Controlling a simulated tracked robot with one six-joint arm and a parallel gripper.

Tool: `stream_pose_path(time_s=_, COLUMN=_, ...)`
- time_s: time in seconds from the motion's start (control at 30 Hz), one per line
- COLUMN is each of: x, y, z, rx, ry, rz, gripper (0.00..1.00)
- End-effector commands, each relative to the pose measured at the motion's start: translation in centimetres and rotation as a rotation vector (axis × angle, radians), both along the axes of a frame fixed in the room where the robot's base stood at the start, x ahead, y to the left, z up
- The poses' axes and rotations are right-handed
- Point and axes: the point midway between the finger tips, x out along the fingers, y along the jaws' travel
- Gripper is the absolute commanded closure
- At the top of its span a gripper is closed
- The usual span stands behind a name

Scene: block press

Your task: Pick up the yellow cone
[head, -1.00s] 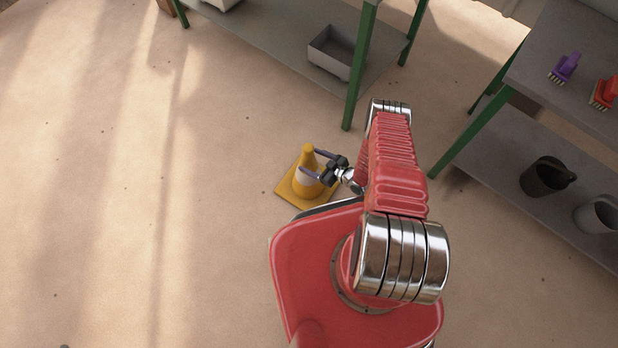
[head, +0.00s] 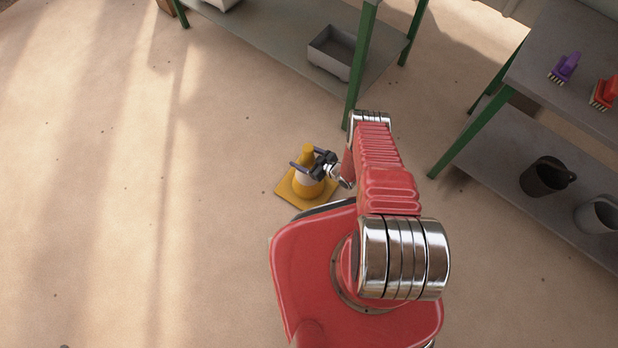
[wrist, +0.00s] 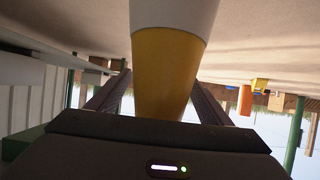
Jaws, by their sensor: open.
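The yellow cone (head: 305,188) stands upright on its square base on the floor, just in front of my body in the head view. It has a white band. My gripper (head: 303,170) is at the cone's upper part, with its fingers open on either side of it. In the wrist view the cone (wrist: 168,65) fills the middle, its yellow and white parts large, between the two fingers of my gripper (wrist: 160,85). I cannot tell whether either finger touches it. The cone's lower part is out of the wrist view.
A green-legged shelf with a grey bin (head: 333,55) stands behind the cone. At the right, a grey table (head: 560,105) holds a purple brush (head: 564,68) and a red brush (head: 604,93), with dark buckets (head: 545,177) below. The floor at the left is clear.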

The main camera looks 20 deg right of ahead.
Motion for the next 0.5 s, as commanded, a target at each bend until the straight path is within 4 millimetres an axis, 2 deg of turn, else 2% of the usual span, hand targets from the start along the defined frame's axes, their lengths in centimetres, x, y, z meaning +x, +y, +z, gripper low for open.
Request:
stream_pose_path(time_s=0.13, x=0.68, y=0.48, z=-0.33, rx=0.001, ry=-0.001, rz=0.0, gripper=0.27)
stream_pose_path(time_s=0.5, x=0.7, y=0.52, z=-0.36, rx=0.001, ry=-0.001, rz=0.0, gripper=0.27)
